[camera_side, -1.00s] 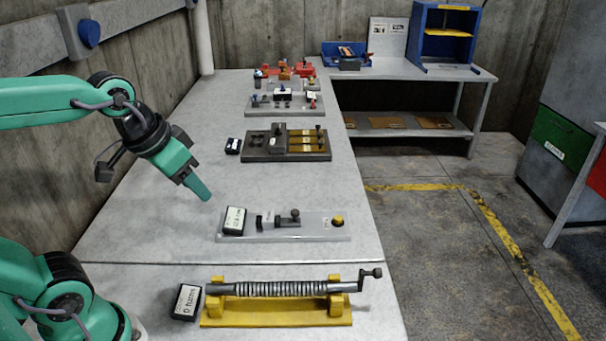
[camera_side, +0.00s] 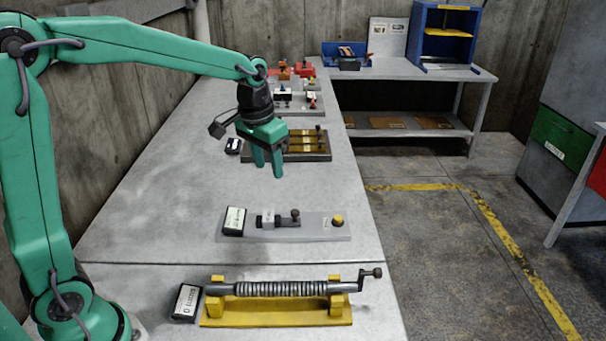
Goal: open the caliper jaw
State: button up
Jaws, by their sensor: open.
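The caliper fixture is likely the grey plate (camera_side: 315,232) in the middle of the bench. It carries a small slider with a dark knob (camera_side: 295,214), a black-framed label block (camera_side: 234,221) at its left and a yellow button (camera_side: 337,220) at its right. I cannot tell how far the caliper jaw stands open. My gripper (camera_side: 267,171) is open and empty, with its fingers pointing down. It hangs above and behind the grey plate, apart from it, and hides part of the brass-barred fixture behind.
A yellow stand with a ribbed crank shaft (camera_side: 285,289) lies in front. The brass-barred fixture (camera_side: 310,145) and several red and grey devices (camera_side: 300,98) stand farther back. A blue cabinet (camera_side: 447,40) is on the rear table. Bench left of the grey plate is clear.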

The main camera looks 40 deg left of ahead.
jog(key=g, duration=0.2)
send_over(295, 211)
notch_tip(295, 211, down, 9)
jog(key=shift+f, duration=0.2)
jog(key=shift+f, duration=0.1)
jog(key=shift+f, duration=3.8)
grip_shut()
